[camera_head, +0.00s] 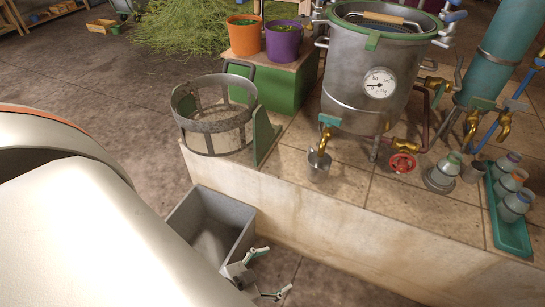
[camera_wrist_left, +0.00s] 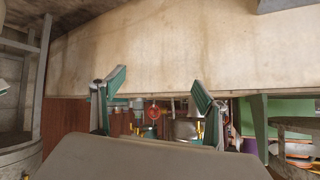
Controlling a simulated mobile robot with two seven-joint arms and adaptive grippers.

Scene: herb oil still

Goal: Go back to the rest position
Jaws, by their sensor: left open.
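My left gripper (camera_head: 272,271) shows at the bottom of the head view, past the large white link of my arm. It is low, beside the front of the tiled counter (camera_head: 330,215) and near the right side of a grey bin (camera_head: 185,232). Its two fingers stand apart with nothing between them. In the left wrist view, the open green-tipped fingers (camera_wrist_left: 155,92) show with the pale counter face (camera_wrist_left: 180,50) beyond them. My right gripper is in neither view.
On the counter stand a metal basket (camera_head: 213,137), a steel still with a gauge (camera_head: 365,65), a red valve wheel (camera_head: 402,163) and a green tray (camera_head: 508,228) with several small flasks. Pots (camera_head: 244,35) stand on a green block behind. Open floor (camera_head: 110,90) lies at the left.

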